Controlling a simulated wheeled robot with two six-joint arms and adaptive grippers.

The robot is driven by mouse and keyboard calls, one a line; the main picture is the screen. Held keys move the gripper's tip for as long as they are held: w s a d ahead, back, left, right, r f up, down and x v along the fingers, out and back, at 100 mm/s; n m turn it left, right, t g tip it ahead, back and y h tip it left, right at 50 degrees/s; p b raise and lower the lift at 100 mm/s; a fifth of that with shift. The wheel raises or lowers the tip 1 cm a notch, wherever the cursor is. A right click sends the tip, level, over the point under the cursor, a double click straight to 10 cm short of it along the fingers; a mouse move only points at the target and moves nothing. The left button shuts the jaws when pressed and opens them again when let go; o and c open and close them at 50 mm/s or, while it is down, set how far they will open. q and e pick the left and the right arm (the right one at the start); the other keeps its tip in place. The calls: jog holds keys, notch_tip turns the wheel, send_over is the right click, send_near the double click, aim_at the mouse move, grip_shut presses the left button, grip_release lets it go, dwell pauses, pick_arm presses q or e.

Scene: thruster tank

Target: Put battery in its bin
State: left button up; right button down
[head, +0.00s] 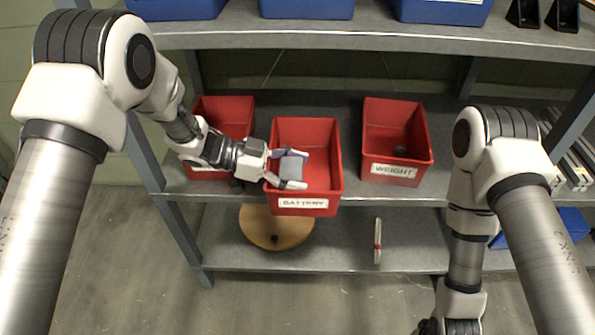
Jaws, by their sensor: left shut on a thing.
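The red bin labelled BATTERY (321,165) stands in the middle of the shelf. My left gripper (293,168) reaches in from the left, over the left part of this bin's opening. It is shut on a grey block, the battery (289,169), held between its two fingers. I cannot tell how high the battery is above the bin floor. The rest of the bin looks empty. My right gripper (447,326) is low at the bottom edge of the picture, away from the bins, and its fingers are mostly cut off.
A red bin labelled WEIGHT (396,170) with a dark thing inside stands to the right. Another red bin (226,108) is on the left, partly behind my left arm. Blue bins (308,9) stand on the shelf above. A round wooden piece (277,228) is on the lower shelf.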

pick_arm(q)
jog(key=shift+s+f, duration=0.2)
jog(key=shift+f, duration=0.15)
jog(key=shift+s+f, duration=0.2)
jog(key=shift+f, duration=0.15)
jog(key=o, duration=1.4)
jog(key=shift+f, duration=0.1)
jog(key=shift+r, duration=0.25)
jog(key=v, duration=0.2)
jog(key=p+v, duration=0.1)
jog(key=v, duration=0.4)
jog(key=shift+w+a+r+p, duration=0.25)
jog(key=shift+w+r+p, duration=0.1)
jog(key=shift+r, duration=0.15)
